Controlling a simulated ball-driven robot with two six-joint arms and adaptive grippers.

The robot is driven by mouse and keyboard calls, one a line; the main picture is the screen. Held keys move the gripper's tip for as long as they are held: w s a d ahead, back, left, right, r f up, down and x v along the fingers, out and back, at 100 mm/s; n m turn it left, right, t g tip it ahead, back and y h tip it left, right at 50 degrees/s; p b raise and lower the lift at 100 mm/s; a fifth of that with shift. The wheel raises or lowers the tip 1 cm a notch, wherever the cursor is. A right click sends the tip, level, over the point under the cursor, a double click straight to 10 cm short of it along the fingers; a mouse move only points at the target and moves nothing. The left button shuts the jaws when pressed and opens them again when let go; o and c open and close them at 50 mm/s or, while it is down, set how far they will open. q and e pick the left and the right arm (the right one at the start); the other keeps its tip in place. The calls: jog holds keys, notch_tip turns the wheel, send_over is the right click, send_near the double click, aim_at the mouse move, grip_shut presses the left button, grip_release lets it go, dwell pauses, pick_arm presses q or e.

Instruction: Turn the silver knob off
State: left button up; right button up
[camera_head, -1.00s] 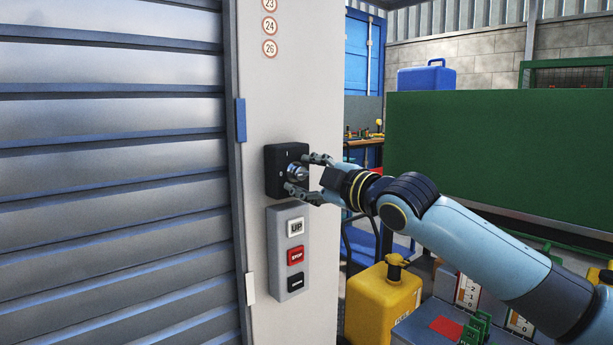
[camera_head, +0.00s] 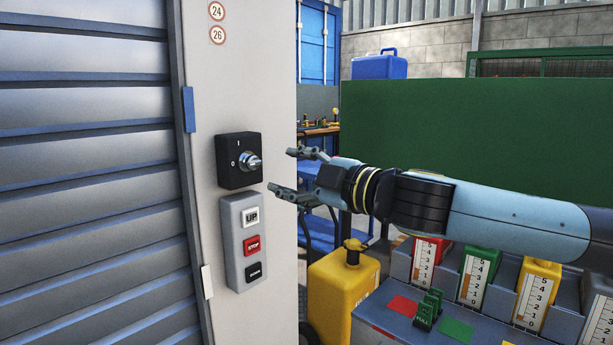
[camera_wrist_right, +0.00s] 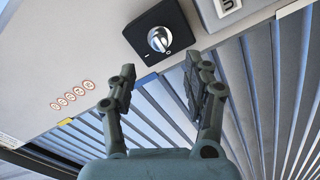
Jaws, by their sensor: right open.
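The silver knob (camera_head: 250,161) sits on a black switch box (camera_head: 227,176) on the light grey post. The box has an I mark at the top and an O mark at the left. I cannot tell for sure which mark the knob points to. The knob also shows in the right wrist view (camera_wrist_right: 159,39), ahead of the fingers. My right gripper (camera_head: 282,171) is open and empty, to the right of the box and apart from the knob. Its two fingers show in the right wrist view (camera_wrist_right: 160,76), spread with nothing between them. My left gripper is not in view.
A grey panel with UP, STOP and a black button (camera_head: 233,272) is just below the switch box. A ribbed shutter (camera_head: 90,180) fills the left. A yellow can (camera_head: 340,300) and a bench with measuring containers (camera_head: 478,275) stand at lower right.

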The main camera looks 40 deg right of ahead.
jog(key=shift+s+d, duration=0.15)
jog(key=shift+s, duration=1.35)
jog(key=shift+f, duration=0.1)
